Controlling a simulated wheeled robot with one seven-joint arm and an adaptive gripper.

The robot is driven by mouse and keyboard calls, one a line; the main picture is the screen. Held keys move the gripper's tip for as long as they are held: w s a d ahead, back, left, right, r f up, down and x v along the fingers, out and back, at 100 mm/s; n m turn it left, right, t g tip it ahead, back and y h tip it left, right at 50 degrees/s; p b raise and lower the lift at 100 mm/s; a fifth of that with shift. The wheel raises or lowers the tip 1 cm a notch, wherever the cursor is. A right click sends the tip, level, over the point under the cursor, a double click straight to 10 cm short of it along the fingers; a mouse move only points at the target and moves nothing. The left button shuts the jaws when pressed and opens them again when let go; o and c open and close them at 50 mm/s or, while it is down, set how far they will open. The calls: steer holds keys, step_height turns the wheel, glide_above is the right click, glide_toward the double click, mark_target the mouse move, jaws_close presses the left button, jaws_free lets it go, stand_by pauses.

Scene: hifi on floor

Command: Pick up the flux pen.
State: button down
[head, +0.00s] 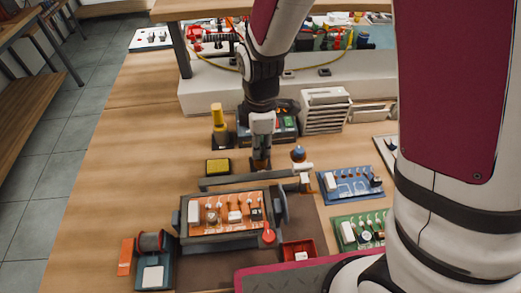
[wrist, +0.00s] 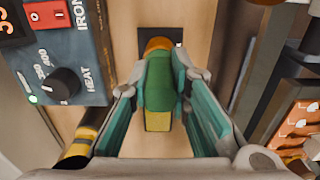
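The flux pen (wrist: 162,85) appears to be the green piece with an orange end and a yellow end in the wrist view. It lies between the fingertips of my gripper (wrist: 163,78), which sit against its two sides with no clear gap. In the head view my gripper (head: 261,158) points down at the middle of the table, behind the board holder. The pen is mostly hidden there by the gripper, so I cannot tell whether it touches the table.
The blue soldering station (wrist: 60,60) is close on the left in the wrist view. In the head view, the board holder (head: 240,237) with its orange board stands in front, beside a solder spool (head: 151,241). A yellow sponge (head: 218,167) lies left of the gripper. The table's left side is clear.

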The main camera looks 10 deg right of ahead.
step_height(320, 180, up, 10)
steer(key=shift+r, duration=0.1)
stand_by(0.6)
steer(key=shift+s+p, duration=0.1)
steer(key=shift+p, duration=0.25)
